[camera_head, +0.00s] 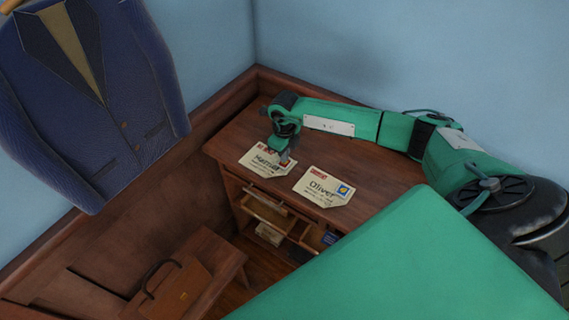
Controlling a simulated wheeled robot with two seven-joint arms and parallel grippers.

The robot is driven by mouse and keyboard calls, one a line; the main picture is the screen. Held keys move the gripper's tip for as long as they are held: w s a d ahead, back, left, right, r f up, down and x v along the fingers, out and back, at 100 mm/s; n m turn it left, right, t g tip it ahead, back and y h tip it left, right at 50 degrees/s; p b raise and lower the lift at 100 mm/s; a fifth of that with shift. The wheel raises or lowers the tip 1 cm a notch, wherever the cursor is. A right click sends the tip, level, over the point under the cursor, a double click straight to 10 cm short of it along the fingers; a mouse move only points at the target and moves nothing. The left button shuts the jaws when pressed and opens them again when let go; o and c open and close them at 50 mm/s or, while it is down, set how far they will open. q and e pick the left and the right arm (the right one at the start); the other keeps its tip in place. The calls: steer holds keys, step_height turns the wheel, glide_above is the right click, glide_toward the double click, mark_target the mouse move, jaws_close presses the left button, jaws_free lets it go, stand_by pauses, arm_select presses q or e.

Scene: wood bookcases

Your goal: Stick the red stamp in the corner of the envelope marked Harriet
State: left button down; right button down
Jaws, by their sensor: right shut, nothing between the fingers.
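The envelope marked Harriet (263,163) lies on the desk top, left of the Oliver envelope (322,187). The name is partly readable, and red print shows along its upper left edge. My right gripper (285,158) points down at the envelope's upper right edge and hides that corner. It is shut with nothing held; I cannot tell whether its tips touch the paper. I cannot pick out a separate red stamp; the tool may hide it. The Oliver envelope has red print at upper left and a blue and yellow stamp (343,190). My left gripper is out of view.
The wooden desk (228,145) stands in the corner, its open drawer (264,214) and cubbies below the front edge. A blue jacket (100,95) hangs at left. A brown bag (177,290) rests on a low bench (222,259). Bare desk lies behind the envelopes.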

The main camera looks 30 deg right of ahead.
steer(key=shift+s+f+b, duration=0.1)
steer(key=shift+f+b, duration=0.55)
steer(key=shift+f, duration=0.15)
stand_by(0.9)
steer(key=shift+r, duration=0.1)
step_height(320, 180, up, 2)
steer(key=shift+p, duration=0.7)
steer(key=shift+r+p, duration=1.25)
steer(key=shift+r, duration=1.2)
steer(key=shift+f, duration=0.1)
